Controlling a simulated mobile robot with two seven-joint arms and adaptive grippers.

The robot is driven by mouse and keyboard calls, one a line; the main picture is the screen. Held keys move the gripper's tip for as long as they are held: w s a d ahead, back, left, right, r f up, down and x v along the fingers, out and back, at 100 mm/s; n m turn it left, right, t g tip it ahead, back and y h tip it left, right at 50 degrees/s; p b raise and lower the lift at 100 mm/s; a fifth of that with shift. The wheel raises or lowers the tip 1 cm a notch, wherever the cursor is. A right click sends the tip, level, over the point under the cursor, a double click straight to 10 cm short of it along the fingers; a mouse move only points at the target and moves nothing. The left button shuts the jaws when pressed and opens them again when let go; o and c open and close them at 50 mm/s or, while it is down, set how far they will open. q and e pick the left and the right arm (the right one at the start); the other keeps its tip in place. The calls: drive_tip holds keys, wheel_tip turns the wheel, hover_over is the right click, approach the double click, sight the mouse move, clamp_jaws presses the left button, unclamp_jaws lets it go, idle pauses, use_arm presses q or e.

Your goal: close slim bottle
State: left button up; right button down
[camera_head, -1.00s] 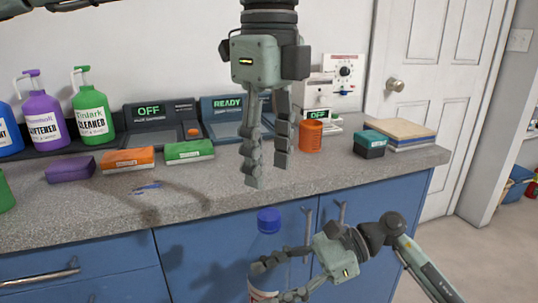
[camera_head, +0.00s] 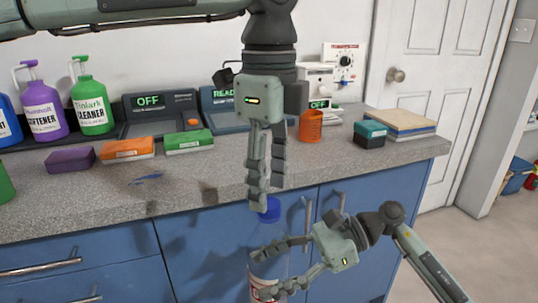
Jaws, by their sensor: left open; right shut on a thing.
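The slim bottle (camera_head: 268,266) is clear with a red and white label low down and a blue cap (camera_head: 270,212) on its top. It stands upright in front of the blue cabinets. My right gripper (camera_head: 256,272) is shut on the bottle's body from the right side. My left gripper (camera_head: 266,202) points straight down, open, with its fingertips right at the cap. Its fingers hide part of the cap. I cannot tell whether they touch the cap, or whether the cap is screwed tight.
The speckled counter (camera_head: 215,185) behind holds a green cleaner jug (camera_head: 92,107), a purple softener jug (camera_head: 43,112), coloured boxes, an orange cup (camera_head: 311,126) and stacked boards (camera_head: 402,124). Cabinet handles (camera_head: 307,217) are just right of the bottle. Open floor lies at the right.

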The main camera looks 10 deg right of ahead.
use_arm(q)
drive_tip(key=shift+f, duration=1.25)
drive_tip(key=shift+c, duration=0.4)
